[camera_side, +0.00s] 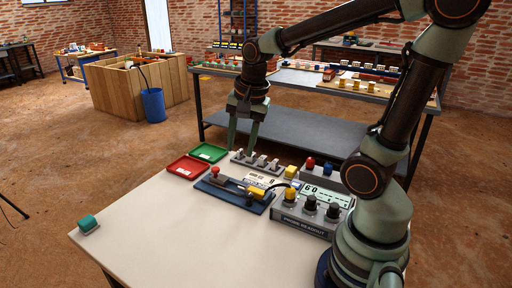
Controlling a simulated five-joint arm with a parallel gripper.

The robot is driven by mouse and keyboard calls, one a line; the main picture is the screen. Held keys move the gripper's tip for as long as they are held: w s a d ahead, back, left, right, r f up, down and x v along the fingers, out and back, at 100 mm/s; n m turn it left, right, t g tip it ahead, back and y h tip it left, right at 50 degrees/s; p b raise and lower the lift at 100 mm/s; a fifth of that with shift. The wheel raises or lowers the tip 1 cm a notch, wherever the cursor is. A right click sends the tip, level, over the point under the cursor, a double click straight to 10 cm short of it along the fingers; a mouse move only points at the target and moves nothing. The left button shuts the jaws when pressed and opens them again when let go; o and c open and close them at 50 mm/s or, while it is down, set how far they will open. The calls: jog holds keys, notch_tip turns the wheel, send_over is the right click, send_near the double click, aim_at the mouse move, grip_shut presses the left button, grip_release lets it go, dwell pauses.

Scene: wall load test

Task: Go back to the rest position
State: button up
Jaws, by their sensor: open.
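My gripper (243,148) points down, its two fingers apart with nothing between them. Its tips appear just above or behind a grey strip with several levers (256,162); I cannot tell whether they touch it. My arm arches from its base at the right front of the white table (150,225), up and over to the left.
A blue fixture (233,194) with a red knob and a grey box with black knobs and a display (310,212) stand near the gripper. Red (188,167) and green (208,152) trays lie left.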

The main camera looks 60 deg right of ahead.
jog(key=s+a+r+n+t, duration=0.3)
jog(key=a+n, duration=0.2)
jog(key=n, duration=0.9)
jog(key=shift+r, duration=0.35)
